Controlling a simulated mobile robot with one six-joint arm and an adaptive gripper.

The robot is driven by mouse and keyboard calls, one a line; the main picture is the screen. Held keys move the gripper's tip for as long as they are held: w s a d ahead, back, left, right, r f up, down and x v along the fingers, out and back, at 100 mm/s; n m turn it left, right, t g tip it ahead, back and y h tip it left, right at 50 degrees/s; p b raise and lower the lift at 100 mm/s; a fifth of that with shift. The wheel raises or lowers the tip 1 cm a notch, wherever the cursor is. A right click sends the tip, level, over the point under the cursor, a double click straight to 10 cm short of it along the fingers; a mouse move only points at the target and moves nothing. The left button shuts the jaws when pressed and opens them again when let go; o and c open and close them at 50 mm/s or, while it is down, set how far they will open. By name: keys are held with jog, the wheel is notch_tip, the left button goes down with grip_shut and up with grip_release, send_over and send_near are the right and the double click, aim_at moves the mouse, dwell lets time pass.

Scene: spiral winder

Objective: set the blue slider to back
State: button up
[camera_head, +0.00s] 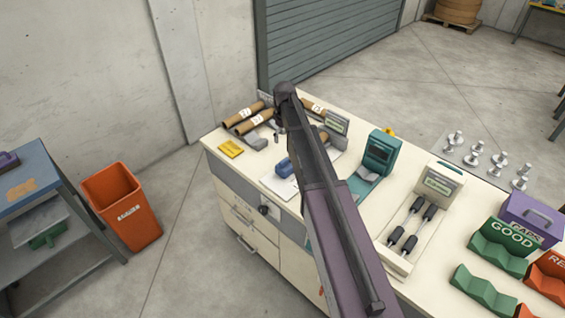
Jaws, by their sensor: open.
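A blue block-like piece (284,166), which looks like the blue slider, sits on a pale plate (270,181) near the bench's front edge, left of my arm. The picture is too small to show its track or its exact setting. My arm crosses the middle of the view and hides part of the bench just right of the blue piece. A small dark tip at its far end, seemingly my gripper (279,136), is above and beyond the blue piece in the picture, apart from it. Its fingers are barely visible and nothing shows between them.
The cream bench (228,167) carries brown tubes (254,125), a yellow pad (231,148), a teal device (379,154), a roller unit (413,215) and a green GOOD cradle (500,246). An orange bin (125,210) and blue-topped cart (30,170) stand left. Floor between is clear.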

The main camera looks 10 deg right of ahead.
aim_at(284, 160)
jog(key=shift+f+b, duration=6.45)
jog(key=shift+f, duration=0.2)
